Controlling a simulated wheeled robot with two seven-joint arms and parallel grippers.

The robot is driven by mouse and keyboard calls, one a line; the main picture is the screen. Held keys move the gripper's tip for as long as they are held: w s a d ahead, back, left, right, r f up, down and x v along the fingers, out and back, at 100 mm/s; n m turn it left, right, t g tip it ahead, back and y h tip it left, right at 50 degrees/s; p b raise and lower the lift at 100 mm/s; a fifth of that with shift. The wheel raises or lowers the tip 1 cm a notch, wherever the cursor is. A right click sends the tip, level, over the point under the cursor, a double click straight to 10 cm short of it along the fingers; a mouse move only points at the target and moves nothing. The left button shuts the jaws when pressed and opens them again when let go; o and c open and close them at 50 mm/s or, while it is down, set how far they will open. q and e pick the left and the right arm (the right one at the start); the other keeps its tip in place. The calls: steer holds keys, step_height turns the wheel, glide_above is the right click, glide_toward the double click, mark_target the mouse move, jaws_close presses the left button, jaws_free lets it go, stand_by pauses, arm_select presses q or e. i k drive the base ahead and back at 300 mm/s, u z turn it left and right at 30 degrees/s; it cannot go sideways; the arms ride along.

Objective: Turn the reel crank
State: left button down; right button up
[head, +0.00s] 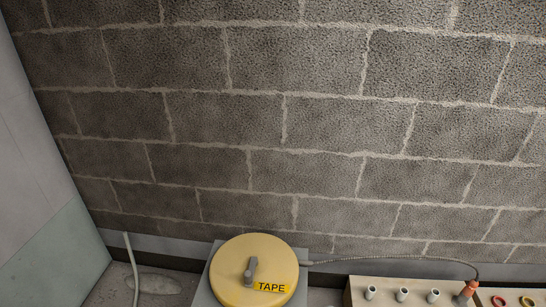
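The yellow round reel (232,274) shows at the bottom of the head view, marked with a "TAPE" label (271,287). Its grey crank (250,270) stands near the middle of the reel's top face. The reel rests on a grey base (205,285), and its lower edge is cut off by the frame. A thin grey cable or tape (390,258) runs from the reel's right side to an orange fitting (469,288). Neither of my grippers is in view.
A beige block (355,289) at lower right holds several white tube ends (403,294). Red (499,301) and yellow (528,301) rings lie beside them. A pale conduit (131,265) rises at lower left. A block wall (320,120) fills the back, with a grey panel (40,170) at left.

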mark_target(248, 275)
steer(key=u, duration=0.05)
steer(key=k, duration=0.55)
steer(key=z, duration=0.75)
steer(key=i, duration=1.35)
steer(key=u, duration=0.75)
